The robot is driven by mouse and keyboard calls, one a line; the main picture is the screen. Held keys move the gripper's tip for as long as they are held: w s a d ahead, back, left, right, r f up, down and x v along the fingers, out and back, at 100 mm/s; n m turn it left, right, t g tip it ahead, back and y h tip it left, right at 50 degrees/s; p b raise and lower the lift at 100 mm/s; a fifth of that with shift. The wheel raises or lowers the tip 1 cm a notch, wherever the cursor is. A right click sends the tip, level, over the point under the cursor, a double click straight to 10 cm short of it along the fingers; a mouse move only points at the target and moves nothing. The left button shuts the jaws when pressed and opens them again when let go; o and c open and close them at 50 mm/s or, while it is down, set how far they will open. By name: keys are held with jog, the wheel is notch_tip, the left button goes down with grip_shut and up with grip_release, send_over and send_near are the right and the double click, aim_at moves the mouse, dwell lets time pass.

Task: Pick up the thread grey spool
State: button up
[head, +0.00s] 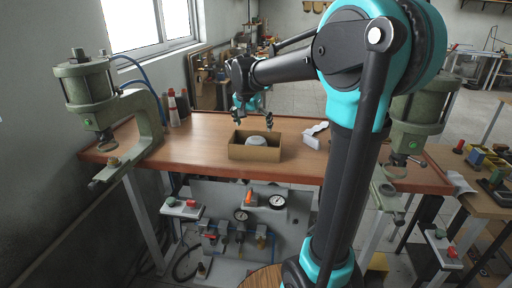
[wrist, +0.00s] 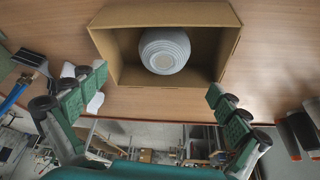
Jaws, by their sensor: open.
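A grey ribbed round thing, apparently the thread grey spool (head: 257,141), sits inside an open cardboard box (head: 240,153) on the wooden table. In the wrist view the spool (wrist: 164,50) shows pale grey with rings and a lighter round centre, inside the box (wrist: 112,14). My gripper (head: 254,122) is above the box in the head view, apart from the spool. In the wrist view my gripper (wrist: 157,95) has its two green-padded fingers wide apart, one on each side below the box, with nothing between them.
Green pneumatic presses stand at the table's left (head: 143,110) and right (head: 402,128) ends. A crumpled white thing (head: 316,129) lies right of the box. Red and white bottles (head: 174,108) stand at the back left. The wooden table (head: 205,130) is clear left of the box.

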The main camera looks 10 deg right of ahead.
aim_at(257, 139)
jog(key=x, duration=0.6)
jog(key=shift+w+f, duration=0.2)
jog(key=shift+f, duration=0.05)
jog(key=x, duration=0.5)
jog(key=shift+w+a, duration=0.1)
jog(key=shift+w, duration=0.2)
jog(key=shift+r, duration=0.1)
jog(key=c, duration=1.3)
